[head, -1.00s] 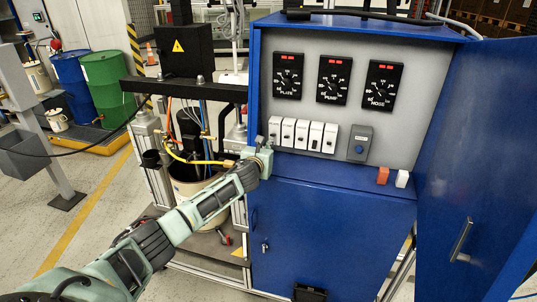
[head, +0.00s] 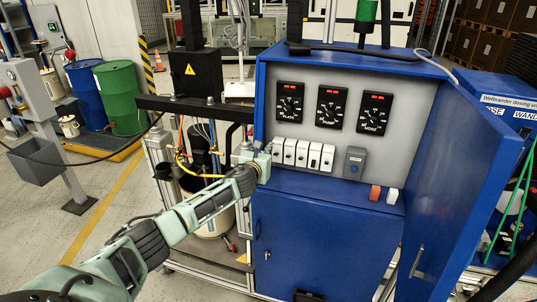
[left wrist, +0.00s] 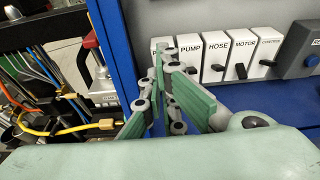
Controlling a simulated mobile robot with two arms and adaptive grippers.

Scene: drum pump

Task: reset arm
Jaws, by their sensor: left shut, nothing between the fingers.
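My left gripper (left wrist: 163,95) is shut and empty in the left wrist view, its green finger pads together just in front of the leftmost white switch. In the head view my left arm reaches in from the lower left, and the left gripper (head: 262,150) is at the left edge of the blue control cabinet (head: 300,235). I cannot tell whether the fingers touch the leftmost switch. My right gripper is not in view.
The cabinet door (head: 450,190) stands open on the right. Three dials (head: 331,107) with red displays are above the switches. Pump hoses and a frame stand left of the cabinet.

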